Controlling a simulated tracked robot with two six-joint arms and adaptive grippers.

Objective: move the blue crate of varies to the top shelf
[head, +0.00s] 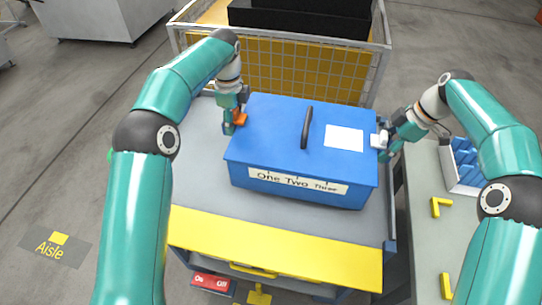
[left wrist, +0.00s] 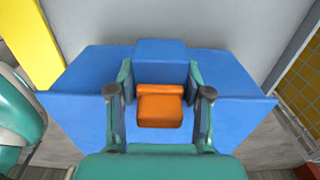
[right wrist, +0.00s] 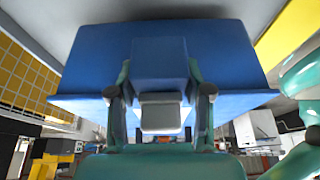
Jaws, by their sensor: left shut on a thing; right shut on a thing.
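The blue crate (head: 270,140) has a closed lid with a black handle (head: 307,127), a white sheet and a front label reading "One Two Three". It is over the grey top of a cart (head: 205,205); whether it touches that top I cannot tell. My left gripper (head: 237,117) is shut on the orange-marked handle at its left end; the orange pad (left wrist: 160,106) shows between the fingers in the left wrist view. My right gripper (head: 384,142) is shut on the pale grey handle (right wrist: 160,112) at its right end. The crate looks about level. I cannot make out a top shelf.
A wire-mesh cage (head: 300,70) with black boxes stands close behind the cart. The cart has a yellow front edge (head: 270,250) and a red On/Off switch (head: 210,282). At right, a grey bench (head: 425,215) holds a blue-filled tray (head: 462,165) and yellow brackets. Floor is open at left.

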